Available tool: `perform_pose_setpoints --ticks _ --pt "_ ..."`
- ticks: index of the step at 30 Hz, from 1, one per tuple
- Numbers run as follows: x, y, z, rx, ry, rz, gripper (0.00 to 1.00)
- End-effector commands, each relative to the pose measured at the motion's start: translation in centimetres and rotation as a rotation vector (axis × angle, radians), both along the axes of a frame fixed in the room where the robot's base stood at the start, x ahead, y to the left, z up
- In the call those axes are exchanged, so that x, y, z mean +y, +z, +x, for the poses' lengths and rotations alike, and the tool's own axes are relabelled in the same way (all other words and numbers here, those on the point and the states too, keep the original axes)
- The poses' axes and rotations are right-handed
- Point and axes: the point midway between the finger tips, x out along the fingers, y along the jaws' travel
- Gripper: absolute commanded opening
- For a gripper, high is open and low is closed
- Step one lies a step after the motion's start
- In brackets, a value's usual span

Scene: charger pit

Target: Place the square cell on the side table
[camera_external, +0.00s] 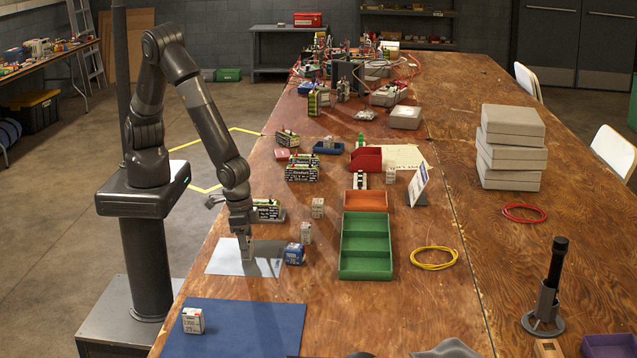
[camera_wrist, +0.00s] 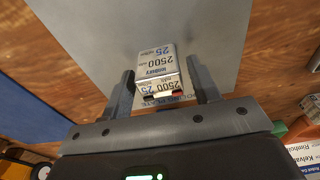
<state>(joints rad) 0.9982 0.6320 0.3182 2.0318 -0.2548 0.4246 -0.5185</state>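A boxy white and grey cell (camera_wrist: 158,72) marked 2500 is between the two fingers of my gripper (camera_wrist: 160,66) in the wrist view. Narrow gaps show between the cell and the fingers, so my gripper looks open around it. In the external view my gripper (camera_external: 245,252) points down, low over a pale sheet (camera_external: 222,262) on the long wooden table; the cell there is mostly hidden by the fingers. Which thing is the side table is not certain: a grey table (camera_external: 262,28) stands at the back, and a wooden bench (camera_external: 45,66) stands at the far left.
A blue box-shaped cell (camera_external: 293,254) stands right of the sheet. Similar white cells stand nearby (camera_external: 306,232) and on the blue mat (camera_external: 193,320). A green and orange tray (camera_external: 366,268) lies to the right.

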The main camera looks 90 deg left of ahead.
Motion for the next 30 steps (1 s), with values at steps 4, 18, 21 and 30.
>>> perform_pose_setpoints --ticks 4,18,21,30 --pt "0.0 0.0 0.0 0.000 0.000 0.000 0.43" --pt "0.0 0.0 0.0 0.000 0.000 0.000 0.10" --pt "0.0 0.1 0.0 0.000 0.000 0.000 0.10" --pt "-0.1 1.9 0.0 -0.002 -0.002 -0.002 0.10"
